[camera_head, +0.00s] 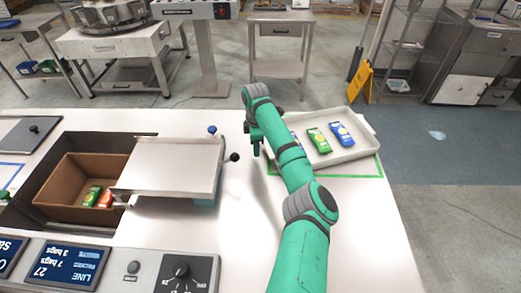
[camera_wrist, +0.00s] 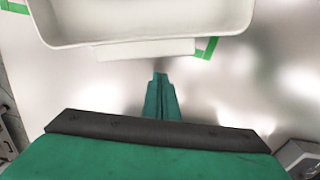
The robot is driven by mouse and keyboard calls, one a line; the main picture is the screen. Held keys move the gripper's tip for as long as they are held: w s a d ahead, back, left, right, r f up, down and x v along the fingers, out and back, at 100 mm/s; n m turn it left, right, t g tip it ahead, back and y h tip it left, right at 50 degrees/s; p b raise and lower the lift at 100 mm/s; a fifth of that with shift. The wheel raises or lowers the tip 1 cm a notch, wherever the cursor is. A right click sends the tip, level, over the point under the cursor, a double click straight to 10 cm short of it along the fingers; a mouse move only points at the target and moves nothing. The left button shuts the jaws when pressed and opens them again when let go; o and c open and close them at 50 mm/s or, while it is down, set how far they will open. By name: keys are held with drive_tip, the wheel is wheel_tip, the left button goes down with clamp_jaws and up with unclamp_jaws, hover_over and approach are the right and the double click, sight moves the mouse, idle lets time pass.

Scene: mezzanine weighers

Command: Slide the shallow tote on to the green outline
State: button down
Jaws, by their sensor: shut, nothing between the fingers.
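The shallow tote (camera_head: 345,153) is a pale, low-walled tray at the right of the bench, holding several green and blue packets. My gripper (camera_wrist: 160,78) is shut and empty, pointing at the lip with a small gap in the picture. In the head view my gripper (camera_head: 257,148) is left of the tote.
A steel weighing plate (camera_head: 168,165) with a black knob stands left of my arm. A control panel (camera_head: 150,272) lines the front. Bare bench (camera_head: 365,235) lies at the right front.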

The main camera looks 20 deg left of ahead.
drive_tip(key=shift+s+a+r, duration=0.25)
drive_tip(key=shift+s+a, duration=0.05)
drive_tip(key=shift+a, duration=0.3)
drive_tip(key=shift+s+a+r, duration=0.25)
drive_tip(key=shift+a, duration=0.3)
wheel_tip(320, 180, up, 9)
drive_tip(key=shift+d, duration=0.15)
